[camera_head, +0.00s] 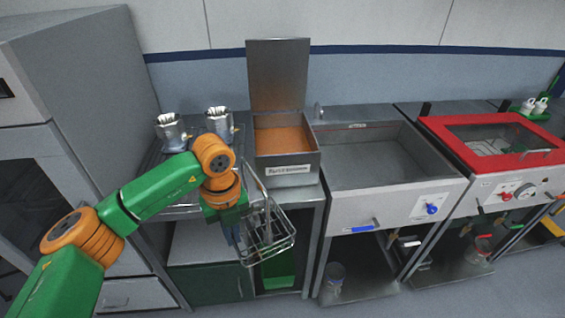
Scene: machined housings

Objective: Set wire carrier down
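The wire carrier (277,238) is an open wire basket in front of the bench, below the open metal box. It hangs in the air, tilted, with something grey inside that I cannot make out. My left gripper (238,230) is at its left side, under the orange wrist of my green and orange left arm. The fingers are mostly hidden by the wrist and the wires, but the carrier hangs from there with no other support in view. My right gripper is not in view.
Two metal housings (219,124) (172,132) stand on the ribbed rack at left. An open-lidded box (290,172) with an orange inside is right of them. A grey sink basin (375,170) and a red-framed unit (486,165) stand further right. Shelves lie below.

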